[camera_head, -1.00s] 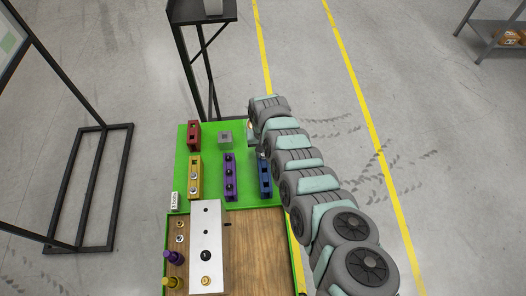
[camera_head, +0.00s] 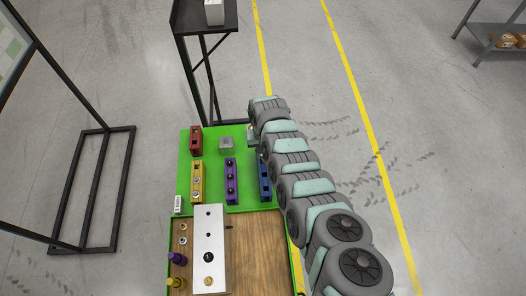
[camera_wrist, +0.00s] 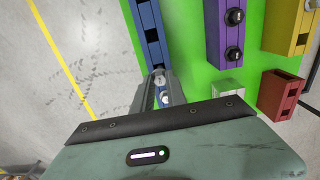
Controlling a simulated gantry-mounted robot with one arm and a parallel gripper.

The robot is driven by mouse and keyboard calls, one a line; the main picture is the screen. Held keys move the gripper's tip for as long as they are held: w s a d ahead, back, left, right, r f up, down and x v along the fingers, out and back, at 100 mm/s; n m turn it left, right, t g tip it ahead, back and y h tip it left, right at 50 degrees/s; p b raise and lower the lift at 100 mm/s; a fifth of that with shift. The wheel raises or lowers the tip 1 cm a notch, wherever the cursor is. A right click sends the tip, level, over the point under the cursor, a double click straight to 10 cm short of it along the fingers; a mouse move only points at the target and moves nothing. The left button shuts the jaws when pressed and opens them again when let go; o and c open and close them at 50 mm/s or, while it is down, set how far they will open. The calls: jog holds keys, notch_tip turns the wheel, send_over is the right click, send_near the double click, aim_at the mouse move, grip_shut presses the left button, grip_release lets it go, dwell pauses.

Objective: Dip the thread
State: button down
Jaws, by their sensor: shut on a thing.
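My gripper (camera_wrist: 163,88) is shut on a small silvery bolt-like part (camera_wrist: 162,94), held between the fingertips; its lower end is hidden. In the head view, my gripper (camera_head: 251,132) is mostly covered by my arm, at the right edge of the green board (camera_head: 213,160). A small pale square container (camera_head: 226,143) stands on the board to the left of my gripper; it also shows in the wrist view (camera_wrist: 228,87), right of the fingers and apart from them. A blue block with holes (camera_wrist: 149,35) lies just beyond the fingertips.
A purple block (camera_head: 231,180) and a yellow block (camera_head: 197,182) hold bolts; a red block (camera_head: 196,140) stands behind. A silver plate with holes (camera_head: 210,250) lies on the wooden top (camera_head: 255,250), with loose bolts at left. Green board between blocks is bare.

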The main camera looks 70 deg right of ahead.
jog(key=shift+r+p, duration=1.25)
jog(key=shift+r, duration=0.35)
